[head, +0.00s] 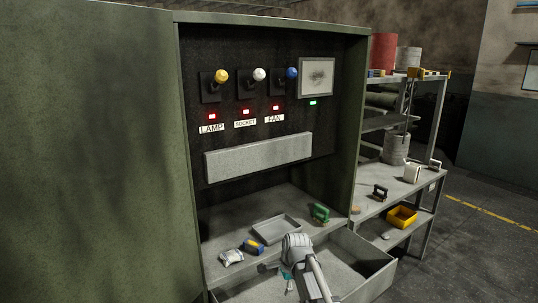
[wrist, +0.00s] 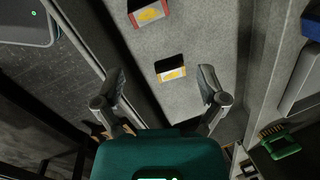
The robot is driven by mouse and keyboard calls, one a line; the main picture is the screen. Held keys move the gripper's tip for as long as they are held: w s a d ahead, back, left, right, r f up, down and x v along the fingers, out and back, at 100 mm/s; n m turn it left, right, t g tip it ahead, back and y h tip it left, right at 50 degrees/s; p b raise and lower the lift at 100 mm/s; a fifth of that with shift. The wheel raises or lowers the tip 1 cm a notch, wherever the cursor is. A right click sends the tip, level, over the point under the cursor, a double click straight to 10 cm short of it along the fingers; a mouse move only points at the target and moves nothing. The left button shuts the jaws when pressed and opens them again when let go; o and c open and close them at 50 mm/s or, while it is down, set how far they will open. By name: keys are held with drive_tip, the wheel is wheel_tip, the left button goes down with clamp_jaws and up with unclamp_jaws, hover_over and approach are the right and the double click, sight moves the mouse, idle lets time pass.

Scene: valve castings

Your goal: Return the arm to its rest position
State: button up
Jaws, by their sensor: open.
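My arm (head: 316,280) reaches into the front of the open green cabinet (head: 275,25). My gripper (head: 286,278) is low over the front of the cabinet's shelf and the open drawer, partly hidden by the arm. In the wrist view my gripper (wrist: 161,74) has its two fingers wide apart with nothing held between them. A small black, yellow and white item (wrist: 171,70) shows between the fingertips, on a grey surface beyond them; I cannot tell its distance.
The shelf holds a grey tray (head: 260,233), a blue and yellow item (head: 253,246), a whitish item (head: 231,257) and a green casting (head: 321,212). The drawer (head: 372,266) stands open. A loaded rack (head: 425,180) stands right.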

drive_tip(key=s+d+f+n+h+b, duration=0.1)
drive_tip(key=s+d+f+n+b, duration=0.1)
drive_tip(key=s+d+n, duration=0.4)
drive_tip(key=s+d+f+n+g+h+b, duration=0.1)
drive_tip(key=s+d+f+n+b, duration=0.2)
drive_tip(key=s+d+n, duration=0.3)
drive_tip(key=s+f+n, duration=0.1)
drive_tip(key=s+n, duration=0.1)
drive_tip(key=s, duration=0.2)
drive_tip(key=shift+g, duration=0.3)
drive_tip(key=shift+d+f, duration=0.1)
idle(0.5)
